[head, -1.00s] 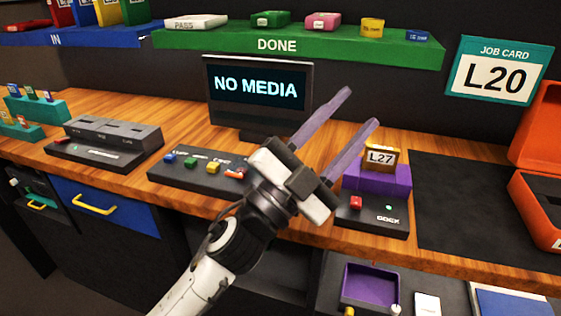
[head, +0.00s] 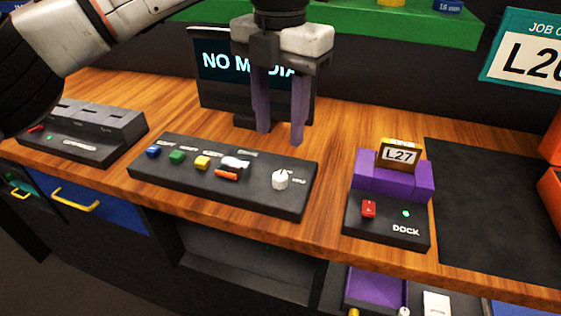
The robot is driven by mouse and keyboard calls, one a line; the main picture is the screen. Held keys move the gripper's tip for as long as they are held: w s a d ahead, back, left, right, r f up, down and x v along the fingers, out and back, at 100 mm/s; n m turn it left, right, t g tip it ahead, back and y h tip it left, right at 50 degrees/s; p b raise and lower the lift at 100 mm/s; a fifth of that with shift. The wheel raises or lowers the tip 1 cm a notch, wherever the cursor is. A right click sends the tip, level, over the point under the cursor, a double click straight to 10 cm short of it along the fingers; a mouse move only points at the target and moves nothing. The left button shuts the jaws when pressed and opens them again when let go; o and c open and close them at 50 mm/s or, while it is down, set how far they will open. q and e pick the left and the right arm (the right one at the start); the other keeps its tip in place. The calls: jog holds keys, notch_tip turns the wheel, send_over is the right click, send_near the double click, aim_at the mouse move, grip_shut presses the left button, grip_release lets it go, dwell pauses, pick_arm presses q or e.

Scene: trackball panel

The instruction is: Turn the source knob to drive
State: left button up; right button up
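The control panel (head: 255,195) is a dark slab on the wooden bench, in front of the monitor. A white knob (head: 281,180), the only one that looks like a rotary knob, sits near its right end; its small labels are too blurred to read. My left gripper (head: 280,139) points down with its two purple fingers apart and nothing between them. Its fingertips appear just above the knob in the picture, near the panel's back edge, not touching the knob. My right gripper is not in view.
The monitor (head: 215,75) reads NO MEDIA, partly covered. A dock (head: 388,228) holding an L27 cartridge (head: 398,156) stands right; a grey slotted unit (head: 95,120) stands left.

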aim_at(281, 175)
pick_arm(q)
notch_tip(281, 175, down, 10)
jog(key=shift+s+d+r, duration=0.1)
jog(key=shift+r, duration=0.1)
grip_shut()
